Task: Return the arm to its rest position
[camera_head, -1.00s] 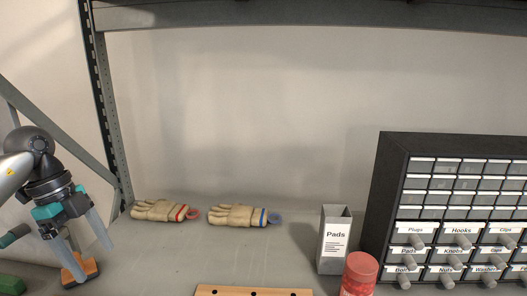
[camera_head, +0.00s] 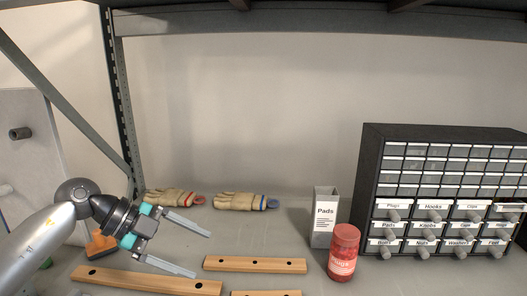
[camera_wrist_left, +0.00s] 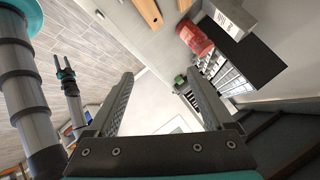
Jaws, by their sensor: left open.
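My left gripper (camera_head: 190,247) is at the left of the head view, with its two fingers spread apart and pointing right. Nothing is between the fingers. In the left wrist view the same open fingers (camera_wrist_left: 165,100) frame empty space, with the floor and the shelf beyond.
Wooden strips with holes (camera_head: 255,264) lie at the front of the grey shelf. A red jar (camera_head: 343,254), a grey Pads box (camera_head: 324,222) and a dark drawer cabinet (camera_head: 372,165) stand to the right. Two gloves (camera_head: 172,198) lie at the back. A rack post (camera_head: 125,110) is at left.

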